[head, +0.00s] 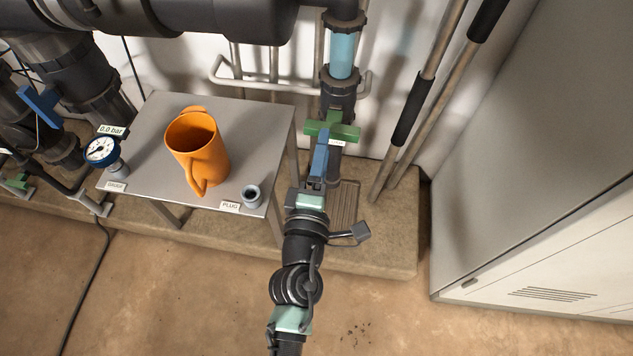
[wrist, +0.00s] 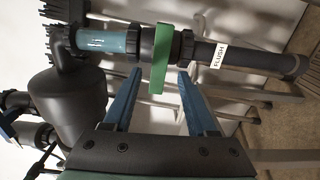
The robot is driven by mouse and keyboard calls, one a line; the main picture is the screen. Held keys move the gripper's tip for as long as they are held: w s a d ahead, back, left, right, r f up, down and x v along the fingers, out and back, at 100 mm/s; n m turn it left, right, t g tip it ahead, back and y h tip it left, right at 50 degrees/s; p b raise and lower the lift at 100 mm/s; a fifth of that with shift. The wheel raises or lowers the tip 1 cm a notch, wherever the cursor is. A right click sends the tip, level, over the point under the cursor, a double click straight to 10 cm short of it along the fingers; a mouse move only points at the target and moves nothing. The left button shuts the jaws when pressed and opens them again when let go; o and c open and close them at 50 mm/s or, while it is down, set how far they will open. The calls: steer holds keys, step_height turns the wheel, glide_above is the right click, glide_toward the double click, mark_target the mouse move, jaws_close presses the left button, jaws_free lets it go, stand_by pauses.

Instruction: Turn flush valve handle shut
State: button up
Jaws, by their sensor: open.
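The flush valve handle is a green bar (head: 346,132) on the dark vertical pipe at the back, below a clear blue section. It lies crosswise to the pipe. In the wrist view the green handle (wrist: 161,50) stands between the tips of my two blue fingers, with a FLUSH label (wrist: 219,55) on the pipe beside it. My gripper (head: 323,133) is open, its fingers reaching up to the handle; it also shows in the wrist view (wrist: 160,72). I see no clear contact. In the head view my fingers hide part of the handle.
A grey table (head: 255,116) left of my arm holds an orange jug (head: 204,155), a gauge (head: 102,151) and a plug fitting (head: 252,195). Long-handled tools (head: 407,110) lean right of the pipe. A pale cabinet (head: 540,170) stands at the right.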

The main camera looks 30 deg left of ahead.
steer(key=v, duration=0.7)
steer(key=shift+s+d+b, duration=0.2)
steer(key=shift+s+b, duration=0.2)
steer(key=shift+b, duration=0.05)
steer(key=w+d+r+m+t+h, duration=0.25)
steer(key=d+r+m, duration=0.2)
steer(key=r, duration=0.75)
steer(key=w+d+r+m+t+h+p, duration=0.1)
steer(key=w+d+r+m+t+h, duration=0.15)
steer(key=r+m, duration=0.7)
steer(key=w+d+r+m+t+h, duration=0.25)
steer(key=d+r, duration=0.25)
steer(key=r, duration=1)
steer(key=s+d+r+m+t+y+p, duration=0.15)
steer(key=s+r, duration=0.25)
steer(key=r, duration=0.5)
steer(key=s+r+m+t+y, duration=0.1)
steer(key=s+r+m, duration=0.25)
steer(key=r, duration=0.65)
step_height(320, 180, up, 36)
steer(key=p, duration=3.7)
steer(key=shift+w+a+r+p, duration=0.2)
steer(key=shift+a+p, duration=0.05)
steer(key=shift+p, duration=0.1)
